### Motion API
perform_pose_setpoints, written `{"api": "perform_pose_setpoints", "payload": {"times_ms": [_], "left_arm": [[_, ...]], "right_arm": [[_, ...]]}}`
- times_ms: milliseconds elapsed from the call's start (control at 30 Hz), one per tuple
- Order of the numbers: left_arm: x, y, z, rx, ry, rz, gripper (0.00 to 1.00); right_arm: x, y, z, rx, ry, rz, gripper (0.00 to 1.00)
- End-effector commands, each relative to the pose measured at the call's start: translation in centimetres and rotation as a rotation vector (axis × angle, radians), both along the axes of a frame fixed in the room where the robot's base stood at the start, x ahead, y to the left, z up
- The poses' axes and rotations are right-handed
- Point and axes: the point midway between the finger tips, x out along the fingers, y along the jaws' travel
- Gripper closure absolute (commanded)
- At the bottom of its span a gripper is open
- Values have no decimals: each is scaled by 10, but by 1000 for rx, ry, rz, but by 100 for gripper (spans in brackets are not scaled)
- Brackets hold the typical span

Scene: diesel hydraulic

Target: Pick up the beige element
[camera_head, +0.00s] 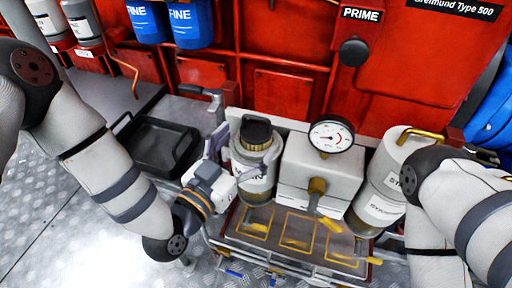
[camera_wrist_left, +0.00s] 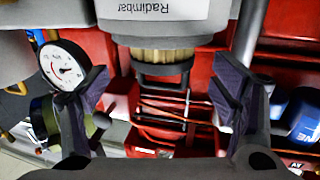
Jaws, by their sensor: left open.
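The beige element shows in the left wrist view as a pleated beige band (camera_wrist_left: 162,56) between a white body labelled "Radimbar" (camera_wrist_left: 175,10) and a black cap with a loop handle (camera_wrist_left: 163,72). My left gripper (camera_head: 218,165) is open beside this canister's left side. In the left wrist view its fingers (camera_wrist_left: 158,95) stand apart on either side of the band and cap, with visible gaps. My right arm enters from the right; its gripper is out of view.
A white block (camera_head: 321,165) with a round gauge (camera_head: 331,136) stands right of the canister. Another white canister (camera_head: 375,205) stands farther right. A black tray (camera_head: 155,145) lies to the left. Blue canisters (camera_head: 190,22) and red panels (camera_head: 290,95) are behind.

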Motion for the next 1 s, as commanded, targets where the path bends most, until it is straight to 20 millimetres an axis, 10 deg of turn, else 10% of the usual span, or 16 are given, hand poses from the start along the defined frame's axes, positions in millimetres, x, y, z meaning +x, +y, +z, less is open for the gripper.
{"api": "perform_pose_setpoints", "payload": {"times_ms": [500,800,1000], "left_arm": [[43,-24,-1,-1,1,0,22],[43,-24,-1,0,0,0,90],[43,-24,0,-1,-1,0,93]], "right_arm": [[-2,0,-3,0,5,0,100],[-2,0,-3,1,5,1,100],[-2,0,-2,1,5,1,100]]}}
